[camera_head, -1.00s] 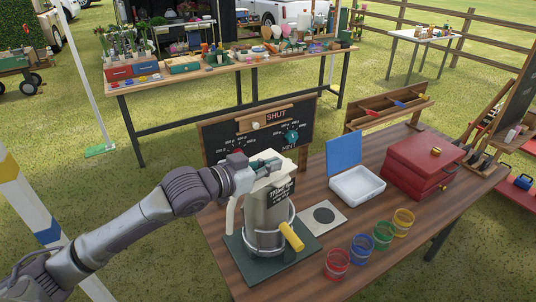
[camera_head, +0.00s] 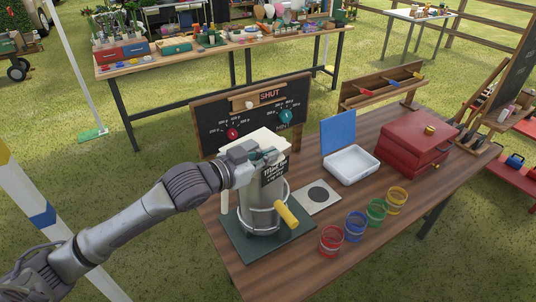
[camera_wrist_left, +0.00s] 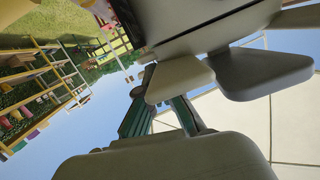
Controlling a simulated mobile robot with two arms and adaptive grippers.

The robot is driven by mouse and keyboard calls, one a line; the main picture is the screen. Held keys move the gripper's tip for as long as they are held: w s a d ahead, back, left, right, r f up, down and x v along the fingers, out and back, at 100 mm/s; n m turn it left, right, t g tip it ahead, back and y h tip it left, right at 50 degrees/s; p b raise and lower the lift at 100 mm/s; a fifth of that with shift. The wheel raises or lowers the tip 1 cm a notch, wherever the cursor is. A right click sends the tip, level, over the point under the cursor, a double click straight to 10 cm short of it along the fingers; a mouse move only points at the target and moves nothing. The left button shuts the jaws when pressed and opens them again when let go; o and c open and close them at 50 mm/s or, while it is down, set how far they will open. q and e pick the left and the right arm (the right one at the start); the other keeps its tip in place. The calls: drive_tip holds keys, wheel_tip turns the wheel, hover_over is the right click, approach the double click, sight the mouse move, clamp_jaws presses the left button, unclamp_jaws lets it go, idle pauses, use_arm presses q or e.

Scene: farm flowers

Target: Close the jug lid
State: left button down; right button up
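The grey jug (camera_head: 262,218) stands upright on a dark green base (camera_head: 243,243), with a yellow handle (camera_head: 287,216) sticking out low on its right. A cream lid or top piece (camera_head: 266,138) shows at the jug's top, partly hidden by my left gripper (camera_head: 265,157). I cannot tell its angle. The gripper reaches in from the left at the jug's top, touching or very close to the cream piece. In the left wrist view, teal finger pads (camera_wrist_left: 160,115) show close together among large pale surfaces. Whether they hold anything is unclear. My right gripper is out of view.
A chalkboard panel (camera_head: 210,112) with "SHUT" and dials stands behind the jug. To the right are a white box with a raised blue lid (camera_head: 338,133), a red box (camera_head: 412,148) and several coloured glasses (camera_head: 355,226). Bare wooden tabletop (camera_head: 292,266) shows at the front.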

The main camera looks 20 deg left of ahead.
use_arm(q)
drive_tip(key=shift+s+f, duration=0.1)
drive_tip(key=shift+f, duration=0.05)
drive_tip(key=v, duration=1.2)
drive_tip(key=shift+a, duration=0.1)
